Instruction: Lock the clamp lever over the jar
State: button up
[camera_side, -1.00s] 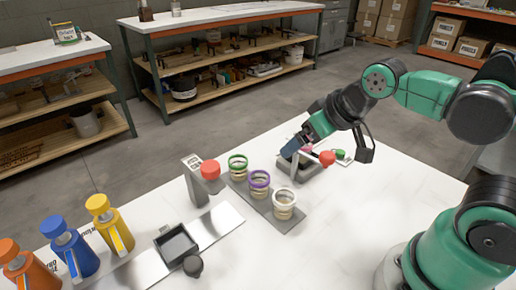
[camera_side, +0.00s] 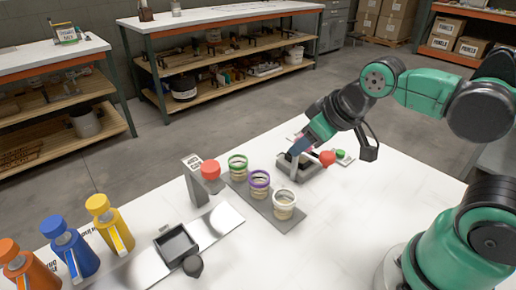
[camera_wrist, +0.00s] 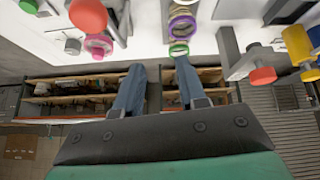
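The clamp station (camera_side: 318,172) is a dark, low frame at the far side of the white table. A red ball knob (camera_side: 327,158) sits at its right, and it shows large in the wrist view (camera_wrist: 88,15). A pink ring (camera_wrist: 98,45), perhaps the jar's rim, is beside the knob in the wrist view; my gripper mostly hides it in the side view. My gripper (camera_wrist: 156,72) has its two blue-grey fingers apart with nothing seen between them. In the side view the fingers (camera_side: 299,147) are just above the station's left part. Whether they touch it is unclear.
A grey rack plate (camera_side: 290,220) holds jars with green (camera_side: 238,160), purple (camera_side: 259,179) and white (camera_side: 284,196) rings. A post with a red knob (camera_side: 210,170) stands left of it. A green button (camera_side: 340,154) is right of the clamp. Coloured bottles (camera_side: 110,225) stand front left.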

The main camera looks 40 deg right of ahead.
jog(key=shift+s+a+r+n+g, duration=0.1)
jog(key=shift+a+n+g, duration=0.1)
jog(key=shift+n, duration=0.35)
jog(key=shift+s+a+r+n+g, duration=0.1)
jog(key=shift+a+n, duration=0.05)
jog(key=shift+n, duration=0.4)
jog(key=c, duration=0.3)
jog(key=s+a+r+n+g, duration=0.1)
jog(key=n, duration=0.3)
jog(key=r+n+g+h, duration=0.1)
jog(key=n, duration=0.4)
jog(key=s+a+r+n+g+h, duration=0.1)
jog(key=n+g, duration=0.1)
jog(key=n, duration=0.3)
jog(key=shift+s+a+r, duration=0.3)
jog(key=shift+r, duration=0.1)
grip_shut()
jog(key=n, duration=0.1)
jog(key=r+n, duration=0.1)
jog(key=s+n+g, duration=0.1)
jog(key=shift+a+r+n+h, duration=0.15)
jog(key=shift+r+n+h, duration=0.15)
jog(key=shift+n, duration=0.1)
jog(key=shift+f, duration=0.1)
